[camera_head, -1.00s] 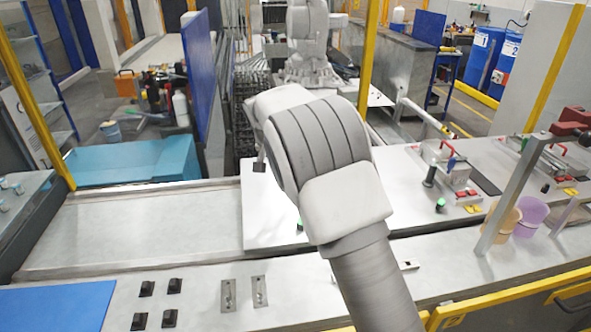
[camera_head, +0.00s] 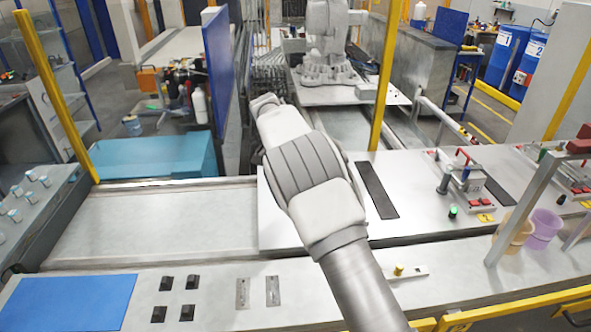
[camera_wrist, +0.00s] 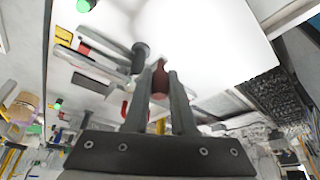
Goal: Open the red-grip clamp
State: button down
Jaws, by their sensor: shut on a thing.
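In the wrist view, the two fingers of my gripper (camera_wrist: 158,92) are shut on a dark red grip (camera_wrist: 159,78), which stands up between the fingertips. A black knob (camera_wrist: 140,50) and pale metal bars of the clamp show just beside and beyond it. In the head view, my arm covers the gripper and the clamp it holds, so how far the clamp is open cannot be told there. A clamp with a red handle (camera_head: 466,157) stands on the bench to the right, apart from my arm.
A green light (camera_head: 452,212) and yellow and red buttons stand by the right clamp. A dark strip (camera_head: 376,190) lies on the bench right of my arm. Cups (camera_head: 541,228), a post (camera_head: 520,205) and a yellow rail are at the right. The left bench is mostly clear.

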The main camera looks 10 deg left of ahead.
jog(key=c, duration=0.8)
grip_release()
jog(key=shift+o, duration=0.2)
jog(key=v, duration=1.7)
jog(key=shift+r, duration=0.2)
jog(key=shift+s, duration=0.2)
